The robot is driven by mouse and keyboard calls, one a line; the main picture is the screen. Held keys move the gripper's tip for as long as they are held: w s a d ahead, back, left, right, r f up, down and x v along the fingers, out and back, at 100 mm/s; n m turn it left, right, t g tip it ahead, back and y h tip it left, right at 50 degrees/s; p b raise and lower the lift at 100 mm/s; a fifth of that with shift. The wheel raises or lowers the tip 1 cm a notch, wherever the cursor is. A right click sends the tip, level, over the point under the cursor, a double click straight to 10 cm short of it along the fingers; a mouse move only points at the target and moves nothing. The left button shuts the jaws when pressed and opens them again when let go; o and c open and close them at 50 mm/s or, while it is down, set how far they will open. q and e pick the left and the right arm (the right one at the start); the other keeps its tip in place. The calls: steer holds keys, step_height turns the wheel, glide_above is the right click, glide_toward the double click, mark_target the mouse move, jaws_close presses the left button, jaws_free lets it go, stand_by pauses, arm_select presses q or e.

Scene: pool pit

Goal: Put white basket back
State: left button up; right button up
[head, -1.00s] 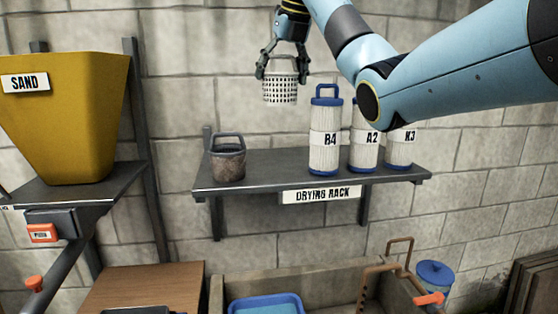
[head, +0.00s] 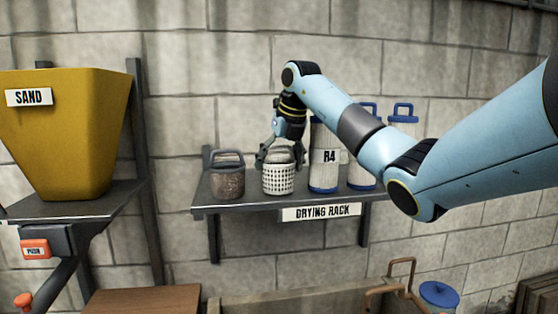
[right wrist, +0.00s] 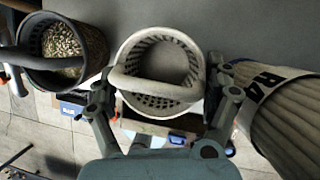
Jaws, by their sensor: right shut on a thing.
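The white basket (head: 278,181) is perforated and upright at the drying rack shelf (head: 240,204), between a brown bucket and filter R4. Its base appears to be on the shelf top. My right gripper (head: 281,156) comes down from above, shut on the basket, with a finger on either side of its upper part. In the right wrist view the white basket (right wrist: 183,97) looks empty, its handle crossing the opening, between the fingers of my right gripper (right wrist: 162,98). My left gripper is not in view.
The brown bucket (head: 227,182), holding grainy stuff in the right wrist view (right wrist: 62,42), stands close left. Filter R4 (head: 324,176) stands close right, with other blue-capped filters beyond. A yellow sand hopper (head: 65,135) is at far left. The wall is behind the shelf.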

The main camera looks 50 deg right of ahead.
steer(key=shift+f, duration=0.15)
steer(key=shift+f, duration=0.1)
steer(key=o, duration=0.9)
steer(key=shift+s+r, duration=0.1)
steer(key=shift+r, duration=0.35)
steer(key=b+v, duration=0.2)
steer(key=v, duration=0.4)
steer(key=shift+s+a+r, duration=0.1)
steer(key=shift+s+r, duration=0.15)
steer(key=shift+r, duration=0.1)
